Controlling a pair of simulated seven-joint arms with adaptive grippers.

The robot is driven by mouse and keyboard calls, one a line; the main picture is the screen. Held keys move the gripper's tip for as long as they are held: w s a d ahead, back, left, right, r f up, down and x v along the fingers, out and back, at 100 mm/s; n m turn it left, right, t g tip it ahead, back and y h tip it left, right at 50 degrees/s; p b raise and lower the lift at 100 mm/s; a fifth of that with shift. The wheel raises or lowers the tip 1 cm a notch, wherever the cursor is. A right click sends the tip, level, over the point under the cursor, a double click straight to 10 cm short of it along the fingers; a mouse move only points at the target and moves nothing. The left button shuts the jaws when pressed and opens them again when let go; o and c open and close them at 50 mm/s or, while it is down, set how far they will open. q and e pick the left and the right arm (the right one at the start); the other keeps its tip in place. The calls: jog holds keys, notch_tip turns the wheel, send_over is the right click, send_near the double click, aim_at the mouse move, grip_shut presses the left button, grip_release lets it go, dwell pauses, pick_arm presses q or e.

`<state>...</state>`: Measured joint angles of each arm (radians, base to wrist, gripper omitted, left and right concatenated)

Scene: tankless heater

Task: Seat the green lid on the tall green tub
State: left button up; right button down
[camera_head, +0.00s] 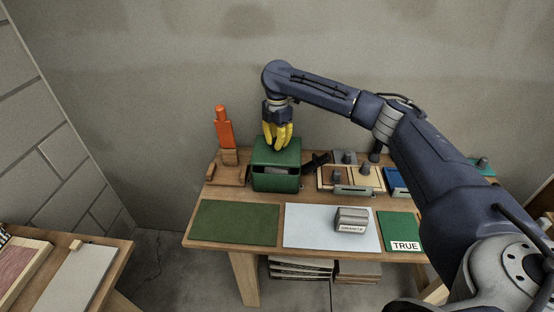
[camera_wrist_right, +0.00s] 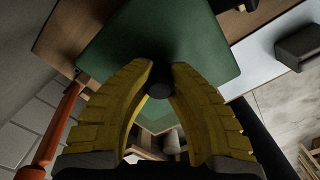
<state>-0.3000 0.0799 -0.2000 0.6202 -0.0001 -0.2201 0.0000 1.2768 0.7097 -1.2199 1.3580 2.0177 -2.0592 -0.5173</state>
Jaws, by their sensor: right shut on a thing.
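The green tub (camera_head: 276,184) stands at the back left of the wooden table, with a dark band across its front below the top. The green lid (camera_head: 277,150) is over the tub; in the right wrist view it is a broad green plate (camera_wrist_right: 195,45). My right gripper (camera_head: 277,144) has yellow fingers pointing down at the lid's top. In the wrist view the gripper (camera_wrist_right: 160,78) is shut on the lid's dark round knob (camera_wrist_right: 160,90). I cannot tell whether the lid touches the tub's rim. My left gripper is not in view.
An orange tool (camera_head: 223,128) stands in a wooden holder (camera_head: 228,172) left of the tub. Trays with knobbed blocks (camera_head: 352,178) lie to the right. In front are a dark green mat (camera_head: 235,222), a white mat (camera_head: 305,228) with a grey block (camera_head: 351,219), and a "TRUE" card (camera_head: 405,245).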

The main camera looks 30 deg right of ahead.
jog(key=shift+f, duration=1)
jog(key=shift+f, duration=0.75)
dwell(1.0)
jog(key=c, duration=1.3)
grip_release()
notch_tip(320, 180, up, 12)
